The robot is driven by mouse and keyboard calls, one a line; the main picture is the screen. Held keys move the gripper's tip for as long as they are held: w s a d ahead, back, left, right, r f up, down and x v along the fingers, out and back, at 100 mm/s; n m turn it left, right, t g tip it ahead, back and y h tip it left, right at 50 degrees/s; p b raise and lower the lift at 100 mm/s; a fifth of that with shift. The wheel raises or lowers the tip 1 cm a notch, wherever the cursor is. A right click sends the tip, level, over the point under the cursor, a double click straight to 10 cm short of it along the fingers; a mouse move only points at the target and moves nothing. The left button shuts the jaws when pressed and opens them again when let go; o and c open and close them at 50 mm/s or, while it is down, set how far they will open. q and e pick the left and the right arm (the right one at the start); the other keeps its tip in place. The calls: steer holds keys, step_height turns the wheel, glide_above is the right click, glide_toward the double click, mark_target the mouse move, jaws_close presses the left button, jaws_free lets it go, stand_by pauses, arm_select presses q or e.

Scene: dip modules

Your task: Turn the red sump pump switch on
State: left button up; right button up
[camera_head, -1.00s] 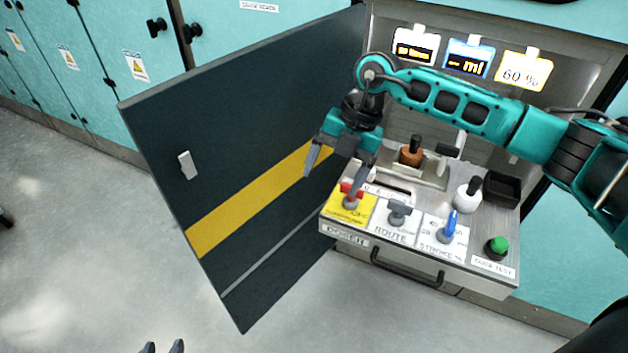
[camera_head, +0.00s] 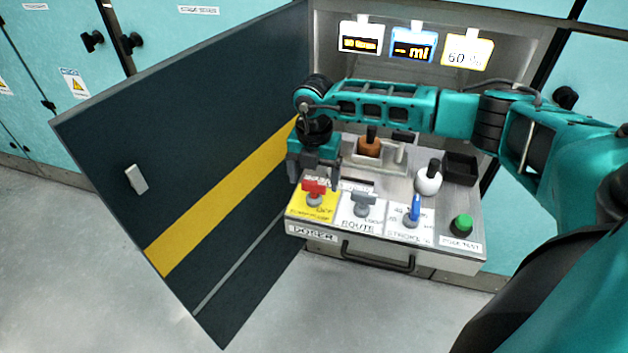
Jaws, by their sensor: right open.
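The red sump pump switch (camera_head: 314,189) is a red handle on a yellow label plate (camera_head: 298,206) at the left front of the dosing panel. My right gripper (camera_head: 312,176) is open, with its fingers pointing down just behind and above the switch in the picture. I cannot tell whether a finger touches the red handle. The printed words beside the switch are too small and partly covered to read surely. My left gripper is out of view.
A grey switch (camera_head: 364,202), a blue lever (camera_head: 415,208) and a green button (camera_head: 462,223) sit to the right. Behind are a white bottle (camera_head: 428,181), a brown bottle (camera_head: 369,146) and a black bin (camera_head: 461,168). A dark open door (camera_head: 200,130) stands left.

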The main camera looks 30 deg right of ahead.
steer(key=shift+f, duration=0.65)
steer(key=shift+c, duration=0.5)
steer(key=c, duration=1)
steer(key=shift+o, duration=0.2)
